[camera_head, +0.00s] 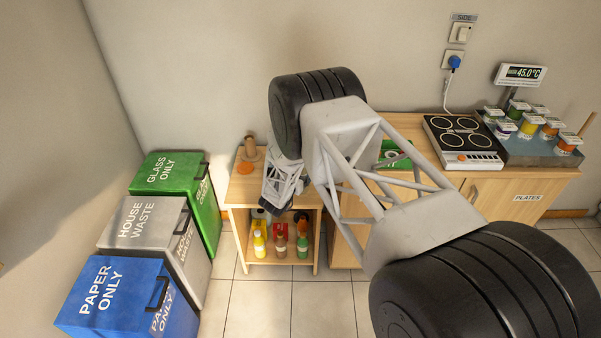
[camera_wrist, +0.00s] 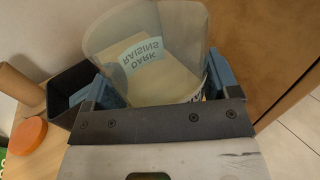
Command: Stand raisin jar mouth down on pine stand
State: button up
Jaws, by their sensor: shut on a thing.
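The raisin jar (camera_wrist: 150,35) is a clear, wide jar with a pale blue label reading DARK RAISINS, which appears upside down in the wrist view. My gripper (camera_wrist: 162,88) is shut on it, with a blue finger on each side. A pale tan flat shape shows through the clear wall; I cannot tell whether it is the pine stand, or whether the jar touches it. I cannot make out which way the mouth points. In the head view my gripper (camera_head: 280,188) is over the small wooden shelf unit, and my arm hides the jar.
An orange disc (camera_wrist: 29,133), a brown cylinder (camera_wrist: 18,84) and a black box (camera_wrist: 72,88) are left of the jar on the unit's top (camera_head: 239,194). Bottles (camera_head: 281,240) stand on its lower shelf. Bins (camera_head: 152,236) stand left; a counter with a hob (camera_head: 461,138) stands right.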

jog(key=shift+f, duration=0.45)
jog(key=o, duration=1.1)
jog(key=shift+c, duration=0.2)
jog(key=shift+f, duration=0.1)
jog(key=shift+s, duration=0.1)
jog(key=shift+v, duration=3.85)
